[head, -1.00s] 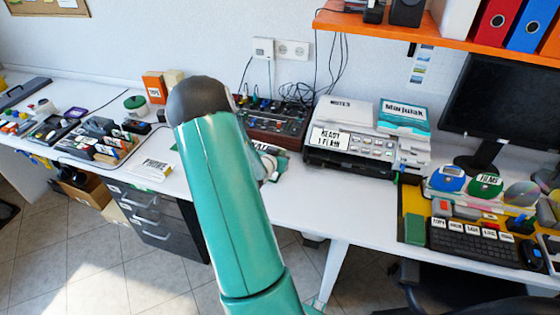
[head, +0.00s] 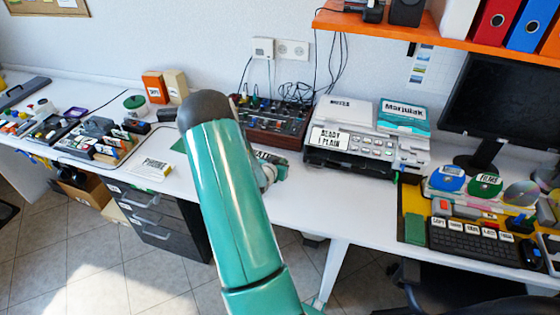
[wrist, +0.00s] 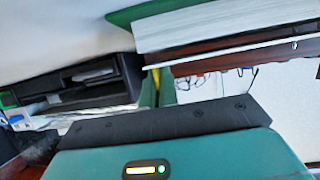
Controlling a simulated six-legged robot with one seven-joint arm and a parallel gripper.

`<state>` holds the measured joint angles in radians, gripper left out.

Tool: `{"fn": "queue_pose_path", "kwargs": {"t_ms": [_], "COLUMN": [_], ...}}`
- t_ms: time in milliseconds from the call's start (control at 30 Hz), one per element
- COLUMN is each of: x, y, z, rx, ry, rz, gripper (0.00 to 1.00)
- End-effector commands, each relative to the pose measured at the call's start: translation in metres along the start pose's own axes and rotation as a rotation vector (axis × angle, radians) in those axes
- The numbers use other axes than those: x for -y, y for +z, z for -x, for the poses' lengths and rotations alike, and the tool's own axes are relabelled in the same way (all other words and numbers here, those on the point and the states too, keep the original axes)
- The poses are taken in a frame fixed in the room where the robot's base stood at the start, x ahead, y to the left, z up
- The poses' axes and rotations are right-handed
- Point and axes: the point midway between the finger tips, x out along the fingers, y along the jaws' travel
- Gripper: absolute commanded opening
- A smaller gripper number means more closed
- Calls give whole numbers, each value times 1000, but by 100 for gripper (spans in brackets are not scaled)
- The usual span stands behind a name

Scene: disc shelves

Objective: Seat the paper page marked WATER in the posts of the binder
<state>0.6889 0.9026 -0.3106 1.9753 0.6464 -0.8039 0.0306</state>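My gripper (head: 272,173) is mostly hidden behind my teal arm in the head view, low over the desk in front of the dark red mixer box. Its fingers are too small there to tell open from shut. A lettered label (head: 268,156) shows partly beside it, and I cannot read it in full. In the wrist view, a thick white block like stacked paper (wrist: 220,27) with a green edge is close at the top right. I cannot tell whether the gripper touches it. I cannot make out the WATER page or say which thing is its binder.
A mixer box (head: 274,123) with cables stands behind my arm. A printer (head: 352,142) is to its right. A pad marked PHONE (head: 152,170) lies to the left. An orange shelf (head: 440,38) holds red and blue folders (head: 497,20).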

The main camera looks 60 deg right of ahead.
Motion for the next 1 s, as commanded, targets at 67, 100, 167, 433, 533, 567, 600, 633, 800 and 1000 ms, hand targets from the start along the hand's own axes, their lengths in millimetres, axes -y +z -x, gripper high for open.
{"fn": "queue_pose_path", "kwargs": {"t_ms": [67, 100, 167, 433, 533, 567, 600, 633, 800, 1000], "x": [0, 0, 0, 0, 0, 0, 0, 0, 0, 2], "y": [2, 4, 4, 4, 4, 4, 4, 4, -7, -8], "z": [-1, -1, -2, -2, -2, -2, -2, -2, 2, 41], "rx": [0, 0, 0, 0, 0, 0, 0, 0, -3, -1], "ry": [0, 0, 0, 0, 0, 0, 0, 0, 0, -4], "rz": [1, 1, 1, 1, 1, 1, 1, 0, -2, 2], "gripper": [0, 0, 0, 24, 24, 24, 24, 24, 24, 24]}}
